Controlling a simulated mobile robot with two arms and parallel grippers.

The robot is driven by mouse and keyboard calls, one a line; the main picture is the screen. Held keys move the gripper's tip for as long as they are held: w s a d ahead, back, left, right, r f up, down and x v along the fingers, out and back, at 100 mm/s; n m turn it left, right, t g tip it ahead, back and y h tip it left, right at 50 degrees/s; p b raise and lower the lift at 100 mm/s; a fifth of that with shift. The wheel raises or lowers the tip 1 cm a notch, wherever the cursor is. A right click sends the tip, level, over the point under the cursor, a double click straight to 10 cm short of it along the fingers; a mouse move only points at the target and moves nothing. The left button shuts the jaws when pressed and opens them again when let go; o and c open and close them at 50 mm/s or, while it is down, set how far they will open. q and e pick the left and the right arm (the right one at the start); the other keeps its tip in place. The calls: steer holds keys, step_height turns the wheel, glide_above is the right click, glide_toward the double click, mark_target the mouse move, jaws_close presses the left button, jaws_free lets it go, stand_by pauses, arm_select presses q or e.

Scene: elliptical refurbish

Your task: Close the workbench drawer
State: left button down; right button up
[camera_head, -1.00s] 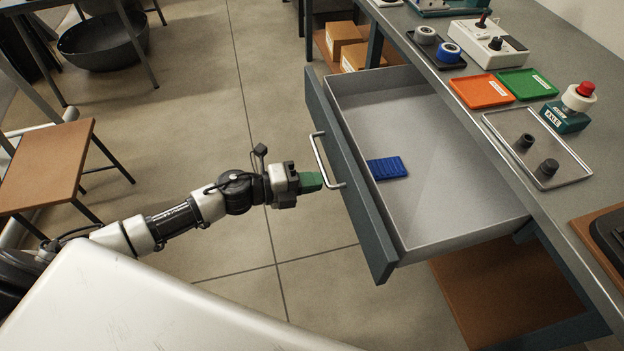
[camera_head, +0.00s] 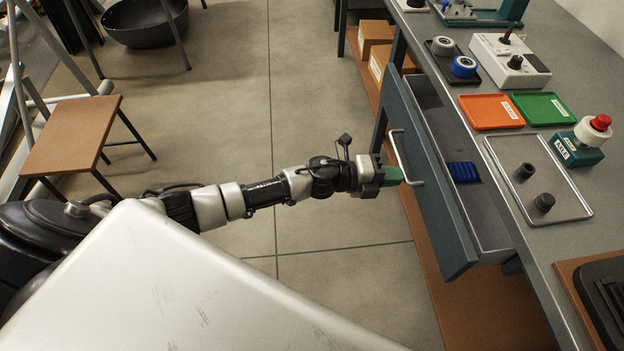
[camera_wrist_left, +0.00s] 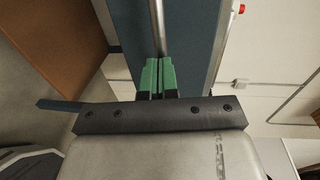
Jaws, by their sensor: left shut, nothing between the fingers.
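The workbench drawer (camera_head: 440,165) is partly open, its dark blue-grey front standing out from the bench. A blue ribbed block (camera_head: 462,172) lies inside it. The drawer's metal handle (camera_head: 404,160) is a bar on the front. My left gripper (camera_head: 397,176), with green fingers, is shut and empty at the handle; whether it touches cannot be told. In the left wrist view the shut green fingers (camera_wrist_left: 160,75) point at the drawer front (camera_wrist_left: 190,40), with the handle bar (camera_wrist_left: 157,25) just beyond the tips. My right gripper is not in view.
Cardboard boxes (camera_head: 376,38) sit on the lower shelf. A stool (camera_head: 72,133) stands left; the floor between is clear.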

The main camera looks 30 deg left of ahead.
mark_target(441, 171)
arm_select(q)
steer(key=x, duration=0.3)
steer(key=r+b+x, duration=0.1)
steer(key=x, duration=0.7)
steer(key=shift+d+r+b, duration=0.15)
steer(key=shift+d+b, duration=0.1)
steer(key=shift+b, duration=0.1)
steer(key=shift+w+r, duration=0.1)
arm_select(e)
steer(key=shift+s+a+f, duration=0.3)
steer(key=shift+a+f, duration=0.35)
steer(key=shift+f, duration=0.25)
arm_select(q)
steer(key=shift+r, duration=0.1)
